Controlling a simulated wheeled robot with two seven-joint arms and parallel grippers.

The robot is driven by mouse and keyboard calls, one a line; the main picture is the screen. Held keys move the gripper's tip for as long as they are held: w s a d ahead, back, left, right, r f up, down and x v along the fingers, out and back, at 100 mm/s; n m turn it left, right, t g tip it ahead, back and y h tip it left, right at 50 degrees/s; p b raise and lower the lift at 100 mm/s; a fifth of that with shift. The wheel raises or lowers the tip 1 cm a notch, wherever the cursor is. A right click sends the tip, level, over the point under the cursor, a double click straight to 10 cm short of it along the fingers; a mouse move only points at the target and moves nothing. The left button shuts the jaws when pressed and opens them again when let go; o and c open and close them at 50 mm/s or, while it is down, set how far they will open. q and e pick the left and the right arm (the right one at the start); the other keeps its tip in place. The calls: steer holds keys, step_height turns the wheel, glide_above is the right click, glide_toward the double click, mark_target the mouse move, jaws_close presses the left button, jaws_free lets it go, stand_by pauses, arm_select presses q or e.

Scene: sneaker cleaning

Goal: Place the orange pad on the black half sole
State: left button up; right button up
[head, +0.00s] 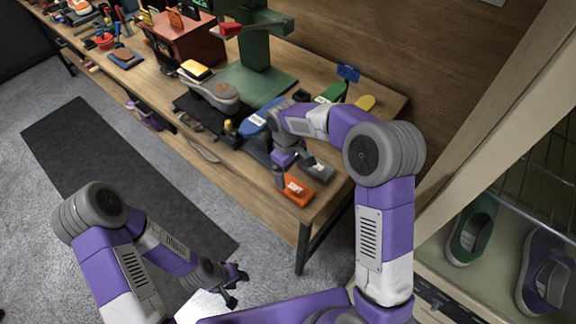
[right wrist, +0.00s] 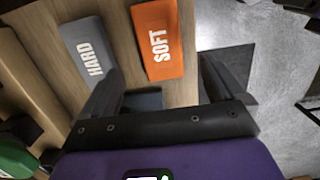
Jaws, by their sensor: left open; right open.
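The orange pad (head: 296,191), marked SOFT, lies flat near the right front corner of the workbench. It also shows in the right wrist view (right wrist: 160,42), lying ahead of my open fingers, with its near end between their lines. My right gripper (right wrist: 160,85) is open and empty; in the head view it is above the bench by the pad, partly hidden by its own arm. My left gripper (head: 237,284) is open and empty, low in front of the bench. I cannot clearly make out the black half sole among the dark items near the grey shoe (head: 213,92).
A grey pad (right wrist: 84,46) marked HARD lies just left of the orange pad. A green press stand (head: 256,50) and a red box (head: 186,40) stand farther back. The bench edge is close to the orange pad. Sneakers (head: 471,230) sit on a rack at right.

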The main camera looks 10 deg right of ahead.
mark_target(295, 188)
steer(key=f, duration=0.2)
steer(key=s+f+b, duration=0.1)
steer(key=f, duration=0.2)
steer(key=shift+s+d+f, duration=0.15)
steer(key=shift+d+f, duration=0.2)
steer(key=shift+f, duration=0.05)
steer(key=shift+f+b, duration=0.3)
steer(key=shift+f, duration=0.3)
steer(key=shift+c, duration=0.4)
